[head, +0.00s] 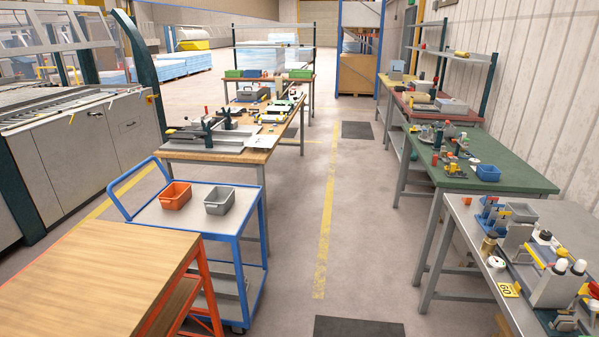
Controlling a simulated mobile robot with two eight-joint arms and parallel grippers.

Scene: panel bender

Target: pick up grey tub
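A small grey tub (219,201) stands upright on the top shelf of a blue-framed cart (150,216). It is open at the top and looks empty. An orange tub (176,195) stands just to its left, with a small gap between them. Neither of my grippers shows in the head view, so nothing is seen near the tubs.
A wooden-topped table with an orange frame (100,280) stands in front of the cart. A cluttered workbench (180,152) is behind it. A clear aisle with a yellow floor line (327,215) runs between the cart and the right-hand tables (480,222).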

